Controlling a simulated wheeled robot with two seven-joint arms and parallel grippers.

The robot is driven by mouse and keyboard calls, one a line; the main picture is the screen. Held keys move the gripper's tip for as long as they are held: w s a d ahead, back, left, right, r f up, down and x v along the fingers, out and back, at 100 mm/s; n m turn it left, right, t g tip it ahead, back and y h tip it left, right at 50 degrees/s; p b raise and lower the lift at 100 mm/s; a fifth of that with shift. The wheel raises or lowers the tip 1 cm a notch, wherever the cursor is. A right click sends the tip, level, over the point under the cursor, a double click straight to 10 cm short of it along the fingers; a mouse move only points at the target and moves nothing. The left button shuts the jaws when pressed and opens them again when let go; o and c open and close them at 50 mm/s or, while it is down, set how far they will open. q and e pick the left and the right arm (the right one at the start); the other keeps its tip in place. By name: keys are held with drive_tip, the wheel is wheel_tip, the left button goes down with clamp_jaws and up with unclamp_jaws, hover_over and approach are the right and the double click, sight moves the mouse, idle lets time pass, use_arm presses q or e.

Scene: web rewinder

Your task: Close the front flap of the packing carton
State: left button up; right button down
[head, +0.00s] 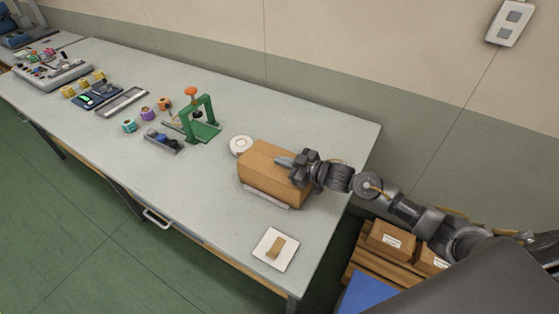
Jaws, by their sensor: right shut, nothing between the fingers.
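The packing carton (262,172) is a brown box near the right end of the long grey-white table. A pale strip runs along the foot of its near side. The top looks covered, but I cannot tell how each flap stands. My right gripper (280,160) is shut and empty. Its fingers lie over the carton's top toward the right side, pointing left; I cannot tell whether they touch it. My left gripper is not in view.
A white roll (241,145) lies just behind the carton. A green press (201,122) stands to the left. A white pad with a brown piece (276,247) lies in front. Boxes on a pallet (390,238) stand off the table's right end. The table's front left is clear.

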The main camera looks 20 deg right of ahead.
drive_tip(key=r+p, duration=0.2)
drive_tip(key=s+r+p, duration=0.1)
drive_tip(key=r+p, duration=0.1)
drive_tip(key=shift+r, duration=0.15)
drive_tip(key=b+v, duration=0.1)
drive_tip(key=v, duration=0.4)
drive_tip(key=b+v, duration=0.1)
drive_tip(key=v, duration=0.2)
drive_tip(key=shift+d+f+b, duration=0.2)
drive_tip(key=shift+f+b, duration=0.1)
drive_tip(key=shift+b, duration=0.05)
drive_tip(key=shift+s+d+r, duration=0.25)
drive_tip(key=shift+s+r, duration=0.05)
drive_tip(key=shift+s, duration=0.2)
